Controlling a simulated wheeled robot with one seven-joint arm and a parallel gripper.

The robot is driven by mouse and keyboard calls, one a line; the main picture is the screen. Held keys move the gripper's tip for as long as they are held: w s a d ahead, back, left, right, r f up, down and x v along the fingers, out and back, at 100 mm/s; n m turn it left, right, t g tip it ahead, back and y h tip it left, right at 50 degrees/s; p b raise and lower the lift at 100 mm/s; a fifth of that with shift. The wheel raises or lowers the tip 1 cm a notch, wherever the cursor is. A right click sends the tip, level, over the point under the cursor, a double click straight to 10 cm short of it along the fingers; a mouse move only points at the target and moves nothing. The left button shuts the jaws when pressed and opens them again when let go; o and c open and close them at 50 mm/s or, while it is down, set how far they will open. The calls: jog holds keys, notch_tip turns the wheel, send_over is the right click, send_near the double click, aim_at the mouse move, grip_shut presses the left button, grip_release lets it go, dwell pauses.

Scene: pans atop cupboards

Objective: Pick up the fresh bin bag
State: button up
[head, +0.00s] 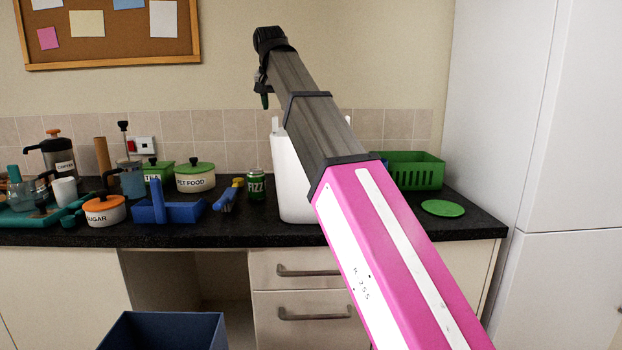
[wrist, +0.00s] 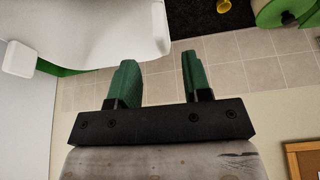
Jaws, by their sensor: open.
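A tall white object (head: 292,178) stands on the dark counter, partly hidden behind my arm. It may be the fresh bin bag, but I cannot tell for sure. In the wrist view its white side (wrist: 95,25) fills the upper left, with a white tab (wrist: 20,59) at its edge. My gripper (head: 264,98) points down above and a little left of the white object. In the wrist view my gripper (wrist: 160,62) has its green fingers apart with nothing between them, and the white object lies close beside them.
A green basket (head: 420,172) and green disc (head: 442,208) are right. A tiled wall is behind; a tall white cupboard (head: 500,110) bounds the right.

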aim_at(275, 117)
jog(key=x, duration=0.5)
jog(key=shift+s+a, duration=0.1)
jog(key=shift+a, duration=0.05)
grip_shut()
